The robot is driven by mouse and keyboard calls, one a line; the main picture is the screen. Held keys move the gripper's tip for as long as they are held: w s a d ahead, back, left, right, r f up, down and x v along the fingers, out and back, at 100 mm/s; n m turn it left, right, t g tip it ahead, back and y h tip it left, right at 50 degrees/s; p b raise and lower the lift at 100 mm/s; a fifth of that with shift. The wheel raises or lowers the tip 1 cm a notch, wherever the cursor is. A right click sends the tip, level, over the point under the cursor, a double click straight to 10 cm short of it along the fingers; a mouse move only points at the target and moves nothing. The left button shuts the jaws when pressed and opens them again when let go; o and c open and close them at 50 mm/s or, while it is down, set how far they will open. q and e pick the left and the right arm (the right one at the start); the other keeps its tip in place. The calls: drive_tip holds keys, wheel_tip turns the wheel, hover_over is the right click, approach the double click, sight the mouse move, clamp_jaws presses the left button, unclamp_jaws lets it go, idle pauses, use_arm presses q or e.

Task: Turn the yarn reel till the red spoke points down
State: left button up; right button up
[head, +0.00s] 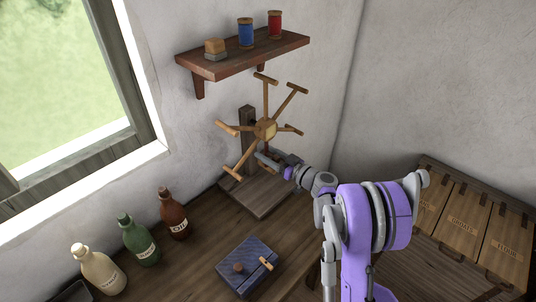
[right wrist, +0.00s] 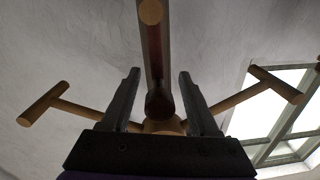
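The yarn reel (head: 266,129) stands on a wooden post and base at the back of the table, with several T-ended wooden spokes around its hub. Most spokes are light tan. A darker, reddish spoke (right wrist: 154,55) shows in the right wrist view, running between my fingers; in the head view it is mostly hidden, at the bottom of the hub. My right gripper (head: 264,159) is just below the hub in the head view. In the right wrist view the gripper (right wrist: 158,80) is open, with a finger on each side of this spoke and gaps showing. My left gripper is out of view.
A shelf (head: 240,57) with spools hangs above the reel. Cream, green and brown bottles (head: 140,239) stand at the left by the window. A blue box (head: 246,266) lies at the front of the table. Wooden crates (head: 466,225) are at the right.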

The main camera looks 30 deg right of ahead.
drive_tip(key=b+v, duration=0.1)
drive_tip(key=v, duration=1)
drive_tip(key=shift+a+f, duration=0.1)
drive_tip(key=shift+a, duration=0.05)
idle(0.3)
drive_tip(key=s+a+f+g, duration=0.1)
drive_tip(key=s+a+g, duration=0.3)
drive_tip(key=a, duration=0.5)
drive_tip(key=s+a+f+g, duration=0.1)
drive_tip(key=s+a+g, duration=0.2)
drive_tip(key=a, duration=0.6)
drive_tip(key=s+a+g+h, duration=0.1)
drive_tip(key=s, duration=0.2)
drive_tip(key=s+a+f+m+g+h, duration=0.1)
drive_tip(key=s, duration=0.2)
drive_tip(key=s+a+f+g+h, duration=0.1)
drive_tip(key=s, duration=0.3)
drive_tip(key=shift+a+m+g, duration=0.15)
drive_tip(key=shift+m+g, duration=0.15)
drive_tip(key=s+d+m+h, duration=0.1)
drive_tip(key=s+d+h, duration=0.1)
drive_tip(key=s, duration=0.5)
drive_tip(key=shift+s+f+g+h+p, duration=0.3)
drive_tip(key=shift+s+f+h+p, duration=0.1)
drive_tip(key=shift+h, duration=0.5)
